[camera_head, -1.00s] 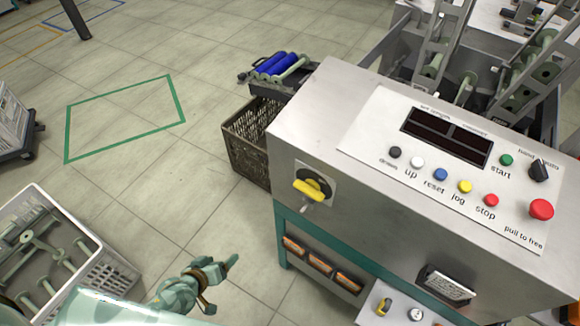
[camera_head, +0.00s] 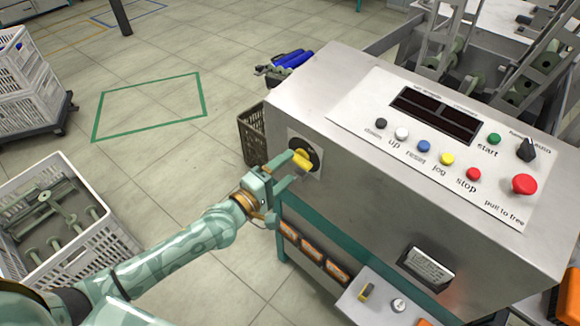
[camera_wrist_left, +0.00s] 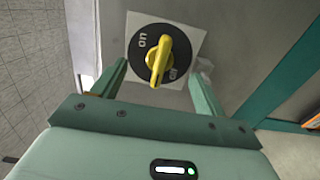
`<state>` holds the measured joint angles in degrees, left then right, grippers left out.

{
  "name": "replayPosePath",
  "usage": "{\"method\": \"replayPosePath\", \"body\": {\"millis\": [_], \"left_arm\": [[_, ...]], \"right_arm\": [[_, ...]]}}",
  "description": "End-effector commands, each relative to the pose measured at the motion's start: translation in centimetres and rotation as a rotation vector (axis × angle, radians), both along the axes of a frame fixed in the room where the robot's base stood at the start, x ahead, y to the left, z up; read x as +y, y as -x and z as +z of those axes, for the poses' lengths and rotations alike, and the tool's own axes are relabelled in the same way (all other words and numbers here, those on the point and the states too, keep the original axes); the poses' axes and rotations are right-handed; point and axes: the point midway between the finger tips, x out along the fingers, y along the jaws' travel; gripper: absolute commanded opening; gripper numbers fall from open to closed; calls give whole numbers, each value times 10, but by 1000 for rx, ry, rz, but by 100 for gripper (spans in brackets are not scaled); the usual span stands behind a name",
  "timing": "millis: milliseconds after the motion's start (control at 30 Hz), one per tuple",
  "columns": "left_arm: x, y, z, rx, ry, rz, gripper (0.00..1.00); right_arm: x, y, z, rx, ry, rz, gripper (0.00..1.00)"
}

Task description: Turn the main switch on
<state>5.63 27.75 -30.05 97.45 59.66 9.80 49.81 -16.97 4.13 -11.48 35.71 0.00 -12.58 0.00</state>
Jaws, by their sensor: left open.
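Contact cannot be told. My right gripper is not in view.
The control panel (camera_head: 430,135) with coloured buttons is on the cabinet top. A white crate (camera_head: 105,235) of bobbins stands on the floor at left. A dark basket (camera_head: 252,138) stands behind the cabinet. A small shelf (camera_head: 375,305) juts out at the front.

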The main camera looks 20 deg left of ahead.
Motion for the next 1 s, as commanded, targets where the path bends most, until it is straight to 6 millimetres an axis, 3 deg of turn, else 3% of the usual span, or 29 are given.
{"method": "replayPosePath", "body": {"millis": [167, 1000], "left_arm": [[-10, -21, -1, 0, 1, 1, 73], [-14, -31, -1, -1, -2, 1, 73]], "right_arm": [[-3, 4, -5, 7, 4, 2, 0], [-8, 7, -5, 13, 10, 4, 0]]}}
